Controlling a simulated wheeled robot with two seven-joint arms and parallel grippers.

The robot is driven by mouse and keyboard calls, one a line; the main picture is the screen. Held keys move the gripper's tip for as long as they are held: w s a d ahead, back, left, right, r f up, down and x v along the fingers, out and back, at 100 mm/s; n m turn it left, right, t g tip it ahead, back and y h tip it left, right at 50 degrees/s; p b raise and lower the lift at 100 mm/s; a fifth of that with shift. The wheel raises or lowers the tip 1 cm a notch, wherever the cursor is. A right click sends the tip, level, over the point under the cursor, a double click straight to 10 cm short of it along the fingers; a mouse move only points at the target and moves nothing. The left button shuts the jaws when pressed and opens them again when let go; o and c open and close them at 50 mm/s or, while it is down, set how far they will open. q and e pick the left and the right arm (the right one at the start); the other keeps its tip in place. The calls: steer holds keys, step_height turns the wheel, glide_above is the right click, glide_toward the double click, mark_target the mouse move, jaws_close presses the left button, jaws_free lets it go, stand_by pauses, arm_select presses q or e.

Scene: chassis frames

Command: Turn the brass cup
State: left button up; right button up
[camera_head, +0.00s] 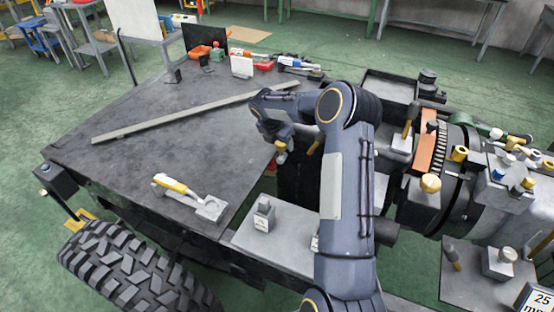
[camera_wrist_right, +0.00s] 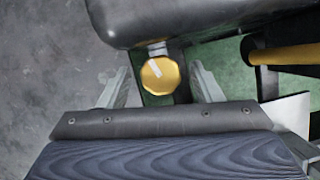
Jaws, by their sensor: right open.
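The brass cup (camera_wrist_right: 160,76) shows in the right wrist view as a round, gold, faceted cap with a pale stripe near its middle. It sits under a dark rounded body at the top of that view. My right gripper (camera_wrist_right: 160,68) is open, with one finger on each side of the cup and a visible gap to both. In the head view my right gripper (camera_head: 281,152) points down by the right edge of the dark table, and a small brass spot there is partly hidden by it. My left gripper is not in view.
The dark table (camera_head: 170,135) carries a long grey bar (camera_head: 180,114) and a yellow-handled tool (camera_head: 178,187). A big tyre (camera_head: 130,270) stands in front. Machinery with brass knobs (camera_head: 430,183) crowds the right, beside my arm. Boxes and tools line the table's back.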

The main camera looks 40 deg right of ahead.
steer(key=n, duration=0.1)
steer(key=n+t, duration=0.1)
steer(key=shift+s+d+n+y, duration=0.15)
steer(key=shift+s+n+y, duration=0.15)
steer(key=shift+n, duration=0.1)
steer(key=v, duration=0.8)
steer(key=s+a+r+m+y, duration=0.1)
steer(key=s+a+r+m, duration=0.3)
steer(key=s+a+m, duration=0.3)
steer(key=s+a+r+m+t+y, duration=0.1)
steer(key=s+a+r+m, duration=0.4)
steer(key=s, duration=0.6)
steer(key=shift+a+m+t+y+b, duration=0.35)
steer(key=shift+a+m+y, duration=0.25)
steer(key=shift+a+m, duration=0.8)
steer(key=shift+w+a, duration=0.1)
steer(key=shift+a, duration=0.05)
